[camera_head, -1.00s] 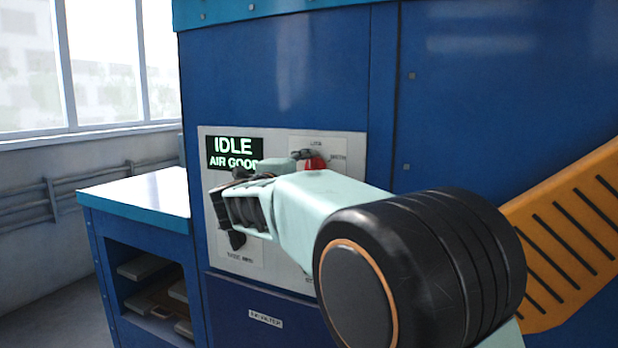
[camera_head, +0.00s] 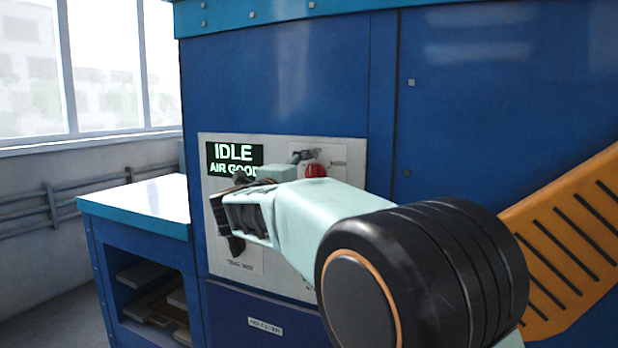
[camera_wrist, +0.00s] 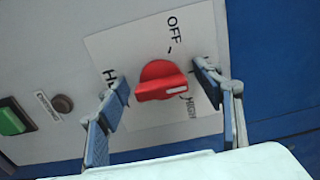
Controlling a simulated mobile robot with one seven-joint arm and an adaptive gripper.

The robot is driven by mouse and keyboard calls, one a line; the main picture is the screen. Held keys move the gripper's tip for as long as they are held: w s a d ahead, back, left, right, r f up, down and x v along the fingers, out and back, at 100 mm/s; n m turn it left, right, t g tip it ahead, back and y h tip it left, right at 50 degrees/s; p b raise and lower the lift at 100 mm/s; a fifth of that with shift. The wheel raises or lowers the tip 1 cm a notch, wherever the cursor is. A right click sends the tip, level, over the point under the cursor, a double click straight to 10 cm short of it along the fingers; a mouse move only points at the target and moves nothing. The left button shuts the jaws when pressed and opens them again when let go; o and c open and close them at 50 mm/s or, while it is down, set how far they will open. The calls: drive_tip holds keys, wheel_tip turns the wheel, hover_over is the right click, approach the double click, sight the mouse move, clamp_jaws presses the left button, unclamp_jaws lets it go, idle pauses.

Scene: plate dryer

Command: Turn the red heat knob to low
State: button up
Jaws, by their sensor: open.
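The red heat knob (camera_wrist: 160,82) sits on a white label plate in the wrist view. A white mark on its grip bar points right and slightly down. OFF is printed above it and HIGH at its lower right; other lettering at left and right is partly hidden by my fingers. My gripper (camera_wrist: 162,84) is open, with one finger to the left of the knob and one to the right, and gaps on both sides. In the head view the knob (camera_head: 316,171) shows just above my pale green wrist, which hides part of the panel.
The display (camera_head: 234,159) reads IDLE and AIR GOOD. A green button (camera_wrist: 14,120) and a small brown round part (camera_wrist: 63,103) are left of the knob. A side table (camera_head: 150,200) stands left of the blue machine, and an orange slotted panel (camera_head: 575,235) is at right.

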drive_tip(key=v, duration=1.2)
drive_tip(key=shift+r, duration=0.1)
